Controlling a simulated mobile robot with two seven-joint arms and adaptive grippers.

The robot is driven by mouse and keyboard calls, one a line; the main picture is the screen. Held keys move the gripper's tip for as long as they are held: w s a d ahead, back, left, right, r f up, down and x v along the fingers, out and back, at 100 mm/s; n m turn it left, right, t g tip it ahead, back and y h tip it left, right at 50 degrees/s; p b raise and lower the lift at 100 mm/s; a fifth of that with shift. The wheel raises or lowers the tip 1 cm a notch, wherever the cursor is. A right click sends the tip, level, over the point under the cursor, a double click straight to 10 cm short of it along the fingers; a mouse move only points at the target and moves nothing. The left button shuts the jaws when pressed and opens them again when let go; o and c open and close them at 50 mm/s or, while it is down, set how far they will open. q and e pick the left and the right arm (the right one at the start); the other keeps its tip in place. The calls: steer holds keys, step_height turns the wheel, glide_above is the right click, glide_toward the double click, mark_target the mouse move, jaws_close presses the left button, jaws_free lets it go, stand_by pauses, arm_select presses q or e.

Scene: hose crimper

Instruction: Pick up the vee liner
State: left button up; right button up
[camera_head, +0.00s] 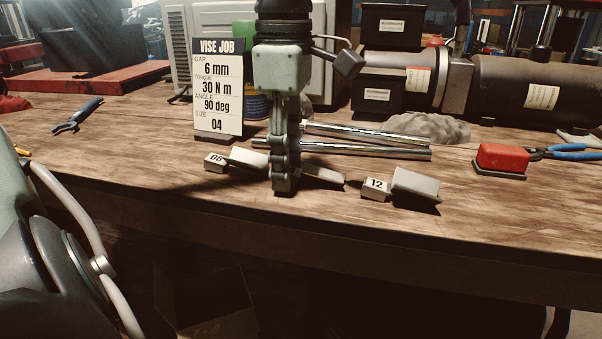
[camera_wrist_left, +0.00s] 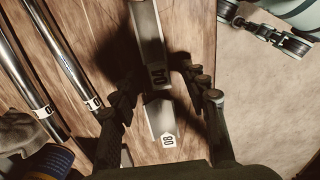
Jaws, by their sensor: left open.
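The vee liners are pale grey bars with numbered end labels, lying in a row on the wooden bench. In the left wrist view the liner marked 04 (camera_wrist_left: 147,30) has its labelled end between my open fingers. In the head view part of this liner (camera_head: 322,175) shows right of the gripper, its label hidden. My left gripper (camera_head: 285,187) points down over the row and also shows in the left wrist view (camera_wrist_left: 157,74). I cannot tell whether it touches a liner. A pale green gripper-like part (camera_wrist_left: 265,33), apparently my right gripper, shows at the wrist view's top right.
The 08 liner (camera_head: 247,156) lies close left, the 12 liner (camera_head: 415,184) right. Shiny rods (camera_head: 370,148) lie behind. The job card (camera_head: 218,90) reads size 04, 6 mm gap. A red block (camera_head: 502,157) and pliers (camera_head: 76,116) lie farther off. The bench's front edge is near.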

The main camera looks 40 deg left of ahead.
arm_select(q)
jaws_close()
steer(key=shift+r, duration=0.15)
steer(key=shift+r, duration=0.2)
step_height(320, 180, up, 4)
steer(key=shift+f, duration=0.2)
steer(key=s+a+r, duration=0.1)
steer(key=s+r, duration=0.2)
steer(key=s, duration=0.2)
steer(key=s+a+r+b, duration=0.1)
steer(key=s+a+r, duration=0.1)
steer(key=s, duration=0.4)
steer(key=shift+s+a+r, duration=0.15)
steer(key=shift+s+r, duration=0.05)
steer(key=shift+r, duration=0.65)
arm_select(e)
steer(key=shift+r, duration=1.15)
